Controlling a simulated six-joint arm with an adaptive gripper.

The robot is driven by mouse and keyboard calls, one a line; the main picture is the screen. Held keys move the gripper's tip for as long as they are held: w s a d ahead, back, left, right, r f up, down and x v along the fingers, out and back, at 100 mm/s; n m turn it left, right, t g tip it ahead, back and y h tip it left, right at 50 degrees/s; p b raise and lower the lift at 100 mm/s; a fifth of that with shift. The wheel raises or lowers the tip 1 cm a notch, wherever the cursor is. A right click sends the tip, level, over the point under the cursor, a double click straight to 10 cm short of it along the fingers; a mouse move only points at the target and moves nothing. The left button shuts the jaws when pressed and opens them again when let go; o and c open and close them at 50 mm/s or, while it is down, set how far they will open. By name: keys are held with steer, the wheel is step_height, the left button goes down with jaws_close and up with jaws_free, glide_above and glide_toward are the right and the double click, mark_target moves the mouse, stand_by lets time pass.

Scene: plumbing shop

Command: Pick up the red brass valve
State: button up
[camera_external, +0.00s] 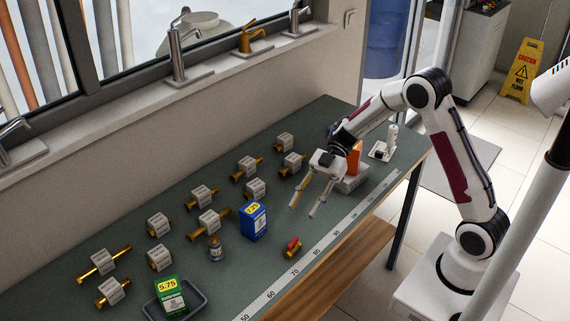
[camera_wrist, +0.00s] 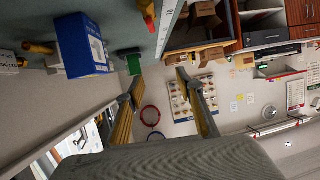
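The red brass valve (camera_external: 292,246) is a small brass piece with a red handle. It lies on the green bench top near the front edge, beside the measuring strip. A small red and yellow piece at the top of the wrist view (camera_wrist: 147,12) looks like the same valve. My gripper (camera_external: 303,211) is open and empty, with its fingers apart. It is above the bench, up and slightly right of the valve in the external view, and not touching it. In the wrist view both fingers (camera_wrist: 160,85) show with a clear gap between them.
A blue box (camera_external: 254,222) and a small jar (camera_external: 216,249) stand left of the valve. A green box (camera_external: 170,297) sits in a dark tray (camera_external: 197,291). Several tagged brass fittings (camera_external: 208,222) lie farther back. Bench around the valve is clear.

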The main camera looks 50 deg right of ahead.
steer(key=shift+f, duration=0.15)
glide_toward(295, 239)
steer(key=x, duration=0.4)
steer(key=shift+a+f, duration=0.1)
steer(key=shift+a, duration=0.1)
steer(key=shift+a+f, duration=0.25)
steer(key=shift+a, duration=0.35)
steer(key=shift+x, duration=3.1)
steer(key=shift+s, duration=0.1)
jaws_close()
